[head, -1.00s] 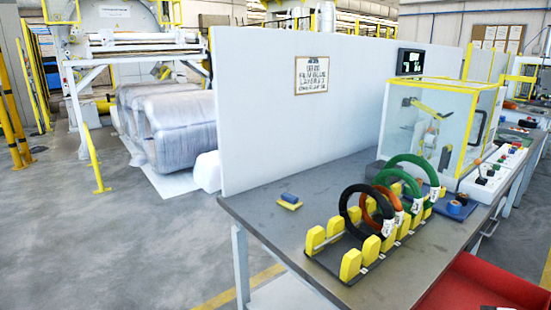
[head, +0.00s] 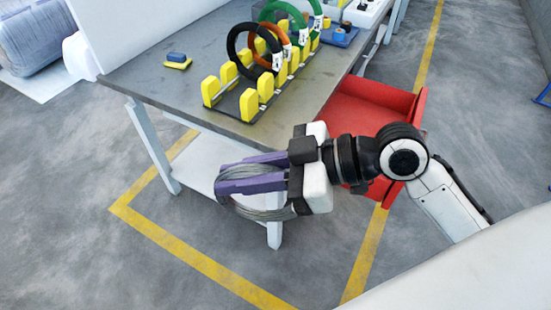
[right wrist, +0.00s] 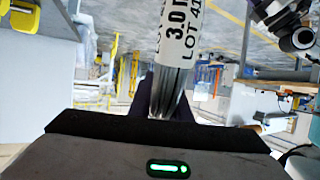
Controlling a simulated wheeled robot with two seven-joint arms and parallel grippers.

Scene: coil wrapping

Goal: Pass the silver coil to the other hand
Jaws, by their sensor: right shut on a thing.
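My right gripper (head: 218,180) reaches in from the right in the head view, in front of the table's near edge. Its purple fingers are shut on the silver coil (head: 258,213), a bundle of thin grey wire. The coil's loop bulges out below and beyond the fingers, clear of the table, and the fingers hide part of it. In the right wrist view the coil (right wrist: 172,85) stands between the fingers with a white printed label. My left gripper does not show in the head view.
A rack with yellow posts (head: 249,104) stands on the grey table (head: 150,75), holding a black coil (head: 233,42), an orange coil and green coils. A blue-and-yellow block (head: 177,60) lies left of it. A red bin (head: 418,108) is beside the table. The floor in front is free.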

